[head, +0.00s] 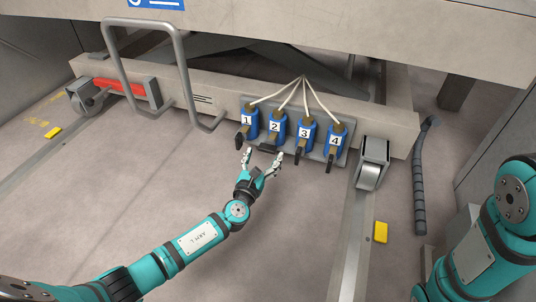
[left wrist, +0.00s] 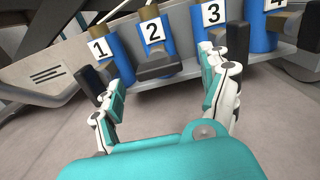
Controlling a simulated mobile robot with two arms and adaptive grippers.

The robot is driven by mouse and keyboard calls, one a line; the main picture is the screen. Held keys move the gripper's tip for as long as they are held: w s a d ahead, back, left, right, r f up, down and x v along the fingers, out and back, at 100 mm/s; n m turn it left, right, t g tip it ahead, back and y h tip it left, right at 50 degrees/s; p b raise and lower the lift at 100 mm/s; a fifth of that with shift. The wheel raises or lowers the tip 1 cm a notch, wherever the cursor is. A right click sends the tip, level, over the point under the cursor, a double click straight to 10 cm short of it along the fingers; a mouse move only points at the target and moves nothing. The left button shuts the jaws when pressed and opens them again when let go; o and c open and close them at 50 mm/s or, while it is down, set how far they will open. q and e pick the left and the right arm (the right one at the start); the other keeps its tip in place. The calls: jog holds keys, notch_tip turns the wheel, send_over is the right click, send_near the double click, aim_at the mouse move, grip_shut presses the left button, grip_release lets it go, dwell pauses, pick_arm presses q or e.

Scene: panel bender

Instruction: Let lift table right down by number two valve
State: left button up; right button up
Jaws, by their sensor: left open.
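The number two valve (head: 273,127) is a blue body with a white "2" label on the lift table's front beam (head: 210,98). Its dark handle (head: 267,148) lies sideways, unlike the downward handles of valves one, three and four. In the left wrist view the number two valve (left wrist: 153,35) and its dark handle (left wrist: 158,66) are straight ahead. My left gripper (head: 261,158) is open and empty just below and in front of that handle; the handle shows between the fingers (left wrist: 162,88), apart from them. My right gripper is out of view; only the right arm shows.
Valve one (head: 247,122) is close on the left, valve three (head: 304,134) and valve four (head: 334,141) on the right. White hoses rise from the valves. A grey bar handle (head: 150,70), a caster (head: 371,172) and floor rails flank the area.

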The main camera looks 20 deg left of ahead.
aim_at(265, 151)
pick_arm(q)
jog(key=w, duration=0.2)
jog(key=w+b, duration=0.1)
jog(key=shift+w+a, duration=0.2)
jog(key=shift+w, duration=0.15)
jog(key=shift+w+d, duration=0.1)
jog(key=shift+w, duration=0.2)
jog(key=shift+d, duration=0.1)
jog(key=c, duration=1.2)
